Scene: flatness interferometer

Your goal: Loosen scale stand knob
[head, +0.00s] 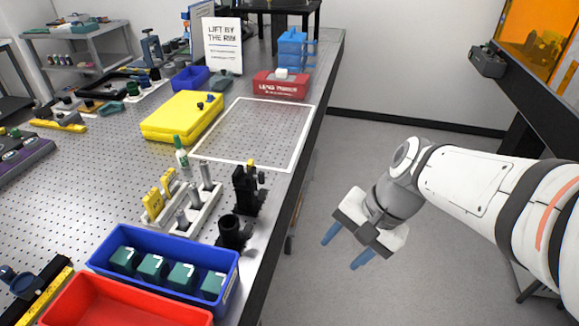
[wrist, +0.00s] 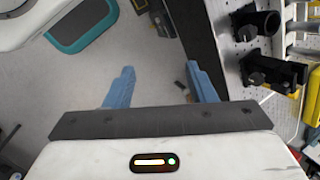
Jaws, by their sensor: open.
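My gripper (head: 346,248) is open and empty, with its two blue fingers pointing down over the floor, right of the bench edge. In the wrist view, the open fingers (wrist: 160,70) have only floor between them. A black upright stand (head: 246,190) with a small side knob is near the bench's right edge. A black cylindrical mount (head: 233,232) stands in front of it. At the bottom left, a yellow scale (head: 46,292) lies by a dark round knob (head: 8,273), partly cut off. I cannot tell which part is the scale stand knob. My gripper touches none of these.
A blue bin (head: 165,240) with several teal blocks and a red bin (head: 125,305) fill the near bench. A white rack (head: 183,215) holds posts. A yellow case (head: 180,116) lies farther back.

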